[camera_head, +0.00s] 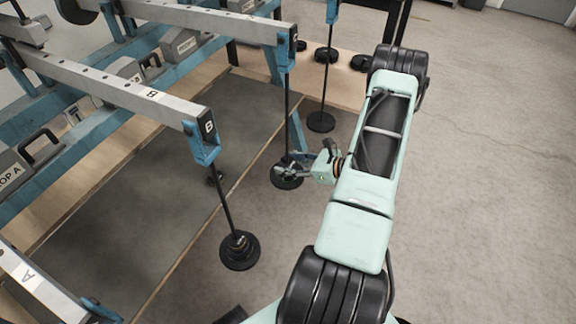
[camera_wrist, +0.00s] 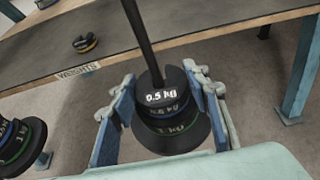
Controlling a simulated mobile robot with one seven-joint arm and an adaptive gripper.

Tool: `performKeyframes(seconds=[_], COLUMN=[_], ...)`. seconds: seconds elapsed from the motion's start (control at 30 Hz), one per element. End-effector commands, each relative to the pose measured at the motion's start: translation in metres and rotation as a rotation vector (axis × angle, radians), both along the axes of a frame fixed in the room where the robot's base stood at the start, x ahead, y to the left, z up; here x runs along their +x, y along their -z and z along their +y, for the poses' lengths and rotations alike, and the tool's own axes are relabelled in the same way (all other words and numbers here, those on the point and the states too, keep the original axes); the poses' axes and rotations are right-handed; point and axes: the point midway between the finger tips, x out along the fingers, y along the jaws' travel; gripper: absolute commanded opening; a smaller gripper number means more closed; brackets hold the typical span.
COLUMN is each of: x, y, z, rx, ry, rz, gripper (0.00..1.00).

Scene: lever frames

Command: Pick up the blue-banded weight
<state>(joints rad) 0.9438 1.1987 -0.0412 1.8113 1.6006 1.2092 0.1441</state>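In the wrist view, a stack of black disc weights (camera_wrist: 165,100) sits around a dark upright rod. The top disc reads 0.5 kg, and a thin blue band appears dimly on a disc below it. A wider disc marked 1 kg (camera_wrist: 172,130) lies at the bottom. My gripper (camera_wrist: 163,105) is open, with one blue finger on each side of the stack. Whether the fingers touch it, I cannot tell. In the head view, my gripper (camera_head: 300,166) is at the lower end of a hanging rod, and partly hides the stack (camera_head: 287,180).
Another hanger stack (camera_wrist: 20,145) with blue and green bands hangs at left in the wrist view. A small yellow-banded weight (camera_wrist: 84,43) lies on the board labelled WEIGHTS. Lever B (camera_head: 150,100) and its hanger (camera_head: 239,250) stand nearby. The floor at right is clear.

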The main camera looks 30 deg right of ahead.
Motion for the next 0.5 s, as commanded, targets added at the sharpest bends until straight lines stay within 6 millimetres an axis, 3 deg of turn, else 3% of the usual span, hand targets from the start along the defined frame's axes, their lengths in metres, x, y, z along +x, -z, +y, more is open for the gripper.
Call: performKeyframes(seconds=[0.03,0.27,0.5], x=[0.0000,-0.0002,0.0005], y=[0.0000,0.0000,-0.0019], z=[-0.0001,-0.0001,-0.0002], rx=[0.000,0.000,0.001], ry=[0.000,0.000,0.000], rz=[0.000,0.000,-0.003], gripper=[0.35,0.11,0.11])
